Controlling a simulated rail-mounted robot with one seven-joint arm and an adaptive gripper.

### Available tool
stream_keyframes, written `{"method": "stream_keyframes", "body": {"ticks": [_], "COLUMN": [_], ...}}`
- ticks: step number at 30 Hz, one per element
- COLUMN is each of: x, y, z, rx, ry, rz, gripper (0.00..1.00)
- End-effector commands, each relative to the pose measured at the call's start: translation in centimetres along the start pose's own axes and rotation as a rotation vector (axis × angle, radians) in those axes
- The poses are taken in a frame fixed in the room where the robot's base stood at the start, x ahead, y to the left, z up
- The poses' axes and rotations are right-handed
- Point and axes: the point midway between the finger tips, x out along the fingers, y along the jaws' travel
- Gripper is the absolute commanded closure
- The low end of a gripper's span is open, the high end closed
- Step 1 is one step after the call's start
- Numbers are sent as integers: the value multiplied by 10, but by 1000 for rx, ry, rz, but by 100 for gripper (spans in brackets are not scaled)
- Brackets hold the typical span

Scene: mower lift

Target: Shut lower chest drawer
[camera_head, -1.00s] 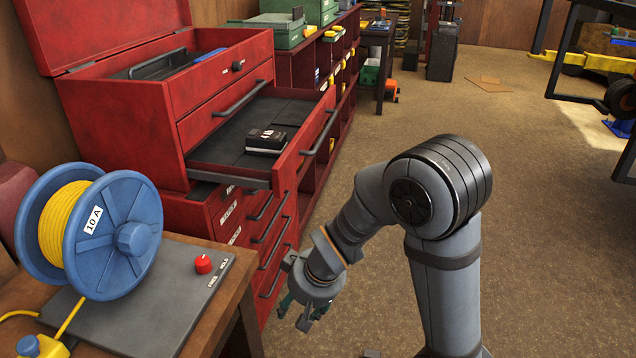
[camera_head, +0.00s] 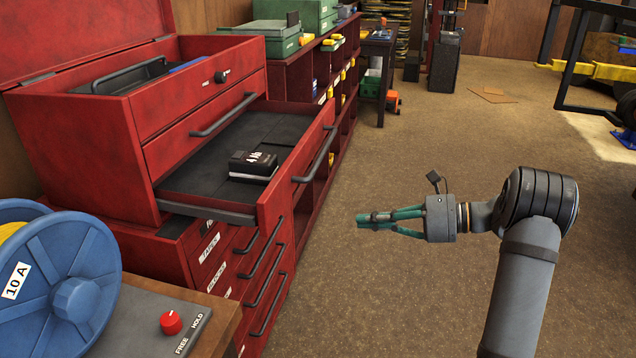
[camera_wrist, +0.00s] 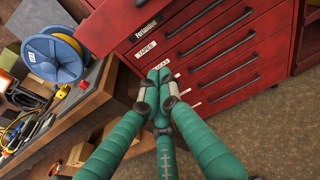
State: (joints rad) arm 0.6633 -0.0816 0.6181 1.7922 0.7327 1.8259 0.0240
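The red tool chest (camera_head: 75,150) stands at the left with its lid up. Its lower drawer (camera_head: 280,200) is pulled far out, and a dark bar handle (camera_head: 318,155) runs along its front. A small black box (camera_head: 253,165) lies inside the drawer on the dark lining. My gripper (camera_head: 368,219) is to the right of the drawer front, apart from it and over the open floor. Its green fingers are together and hold nothing. The wrist view shows the fingertips (camera_wrist: 160,76) meeting in front of the labelled red drawers.
A red cabinet (camera_head: 200,275) with shut, labelled drawers is below the chest. A bench (camera_head: 222,318) with a blue cable reel (camera_head: 70,275) is at the near left. Red shelving (camera_head: 300,75) runs behind the chest.

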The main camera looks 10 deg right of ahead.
Motion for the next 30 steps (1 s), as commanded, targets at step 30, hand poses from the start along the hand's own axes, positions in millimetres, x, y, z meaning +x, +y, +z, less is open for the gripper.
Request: {"method": "stream_keyframes", "body": {"ticks": [30], "x": [118], "y": [-7], "z": [89], "rx": [123], "ry": [-221], "rz": [-6], "gripper": [100]}}
